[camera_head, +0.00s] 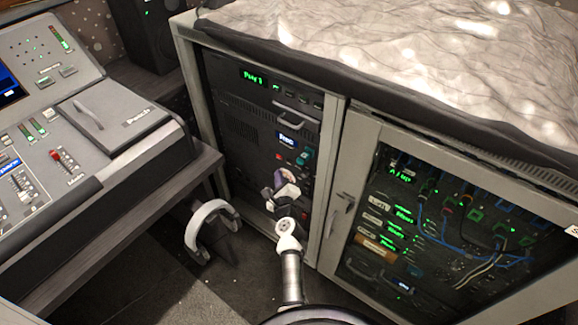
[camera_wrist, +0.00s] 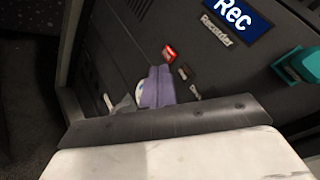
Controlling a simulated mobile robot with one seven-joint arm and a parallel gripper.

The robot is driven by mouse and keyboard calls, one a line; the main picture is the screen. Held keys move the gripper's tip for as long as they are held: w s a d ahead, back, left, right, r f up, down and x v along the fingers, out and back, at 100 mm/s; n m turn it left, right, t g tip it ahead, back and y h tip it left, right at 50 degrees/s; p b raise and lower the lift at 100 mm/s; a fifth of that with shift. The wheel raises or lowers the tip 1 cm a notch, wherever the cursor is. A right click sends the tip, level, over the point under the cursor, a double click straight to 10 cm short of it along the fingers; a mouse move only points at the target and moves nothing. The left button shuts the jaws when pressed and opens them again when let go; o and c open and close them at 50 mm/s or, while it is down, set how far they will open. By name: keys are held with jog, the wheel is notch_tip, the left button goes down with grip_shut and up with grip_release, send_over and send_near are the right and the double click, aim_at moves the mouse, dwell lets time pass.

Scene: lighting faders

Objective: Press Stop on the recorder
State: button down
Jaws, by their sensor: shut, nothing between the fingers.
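The recorder (camera_head: 284,150) is a dark rack panel with a lit "Rec" display (camera_wrist: 236,12) and a "Recorder" label (camera_wrist: 216,31). Below the label in the wrist view is a small red button (camera_wrist: 169,53); it also shows in the head view (camera_head: 278,157). A small brownish button (camera_wrist: 183,73) sits beside it, with a label (camera_wrist: 195,91) too blurred and covered to read. I cannot tell which button is Stop. My gripper (camera_head: 288,177) is shut and empty in front of the panel. Its purple fingertip (camera_wrist: 157,88) appears just below the red button; contact cannot be told.
A teal handle (camera_wrist: 300,65) sticks out to the right of the buttons. The cabinet door (camera_head: 350,200) and a patch bay with cables (camera_head: 470,225) are to the right. Headphones (camera_head: 212,225) hang at left beside the mixing desk (camera_head: 110,115).

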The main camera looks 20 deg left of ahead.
aim_at(285, 160)
jog(key=shift+w+d+b, duration=0.2)
jog(key=shift+w+d, duration=0.05)
jog(key=shift+w, duration=0.45)
jog(key=shift+w+d+b, duration=0.2)
jog(key=shift+w, duration=0.45)
dwell(1.1)
jog(key=shift+w+d, duration=0.15)
jog(key=shift+w, duration=0.25)
jog(key=shift+w+d+b, duration=0.15)
jog(key=shift+w+b, duration=0.15)
dwell(0.4)
jog(key=shift+s, duration=0.1)
jog(key=shift+s+a+p, duration=0.3)
jog(key=shift+s, duration=0.35)
jog(key=s, duration=0.1)
jog(key=s+a+p, duration=0.1)
jog(key=s, duration=0.1)
jog(key=s+p, duration=0.1)
jog(key=shift+s+a, duration=0.3)
jog(key=shift+s, duration=0.05)
